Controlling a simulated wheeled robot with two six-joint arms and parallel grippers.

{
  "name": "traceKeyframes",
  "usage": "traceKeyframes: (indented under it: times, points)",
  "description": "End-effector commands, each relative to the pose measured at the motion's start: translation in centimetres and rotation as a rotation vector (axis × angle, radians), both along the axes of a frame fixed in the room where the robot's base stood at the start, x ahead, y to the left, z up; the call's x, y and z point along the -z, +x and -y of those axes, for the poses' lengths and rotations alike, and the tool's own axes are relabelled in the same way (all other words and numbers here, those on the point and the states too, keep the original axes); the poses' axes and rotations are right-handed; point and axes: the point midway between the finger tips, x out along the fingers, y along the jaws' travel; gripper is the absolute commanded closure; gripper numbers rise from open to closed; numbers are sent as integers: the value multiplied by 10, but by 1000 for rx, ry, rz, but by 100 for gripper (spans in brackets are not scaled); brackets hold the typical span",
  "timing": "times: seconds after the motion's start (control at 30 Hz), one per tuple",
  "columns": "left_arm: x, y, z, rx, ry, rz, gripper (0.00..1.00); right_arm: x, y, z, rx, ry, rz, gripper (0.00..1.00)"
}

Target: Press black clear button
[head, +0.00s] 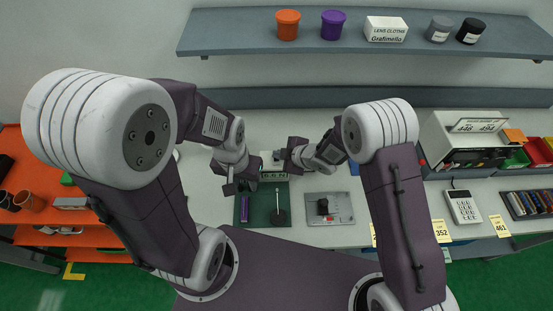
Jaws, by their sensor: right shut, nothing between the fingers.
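A small device with a lit green digit display (273,176) stands at the back of the green mat (244,214). I cannot make out a black clear button; the grippers cover the device's upper part. My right gripper (281,155) is shut and empty, its tips just above the display device. I cannot tell whether it touches the device. My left gripper (242,187) is lower, left of the display, its fingers apart and empty over the mat's back left corner.
A grey plate with a black knob (323,206) lies right of the mat. A purple stick (244,210) and an upright post on a round black base (281,214) are on the mat. A calculator-like keypad (463,207) lies further right. A shelf (230,44) hangs above.

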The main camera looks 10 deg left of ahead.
Motion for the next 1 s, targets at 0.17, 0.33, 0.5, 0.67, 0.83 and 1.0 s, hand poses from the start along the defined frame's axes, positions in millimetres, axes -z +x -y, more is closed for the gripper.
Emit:
traceKeyframes:
  times: [0.17,0.33,0.5,0.67,0.83,1.0]
  points:
    - [-1,0,0,0,0,0,64,-1,0,0,0,0,0,100]
    - [1,0,0,0,0,0,64,1,0,0,0,0,0,100]
    - [3,0,0,0,0,0,64,3,0,0,0,0,0,100]
    - [5,0,0,0,0,0,64,5,0,0,0,0,0,100]
    - [7,0,0,0,0,0,64,7,0,0,0,0,0,100]
    - [7,0,0,0,0,0,64,7,0,0,0,0,0,100]
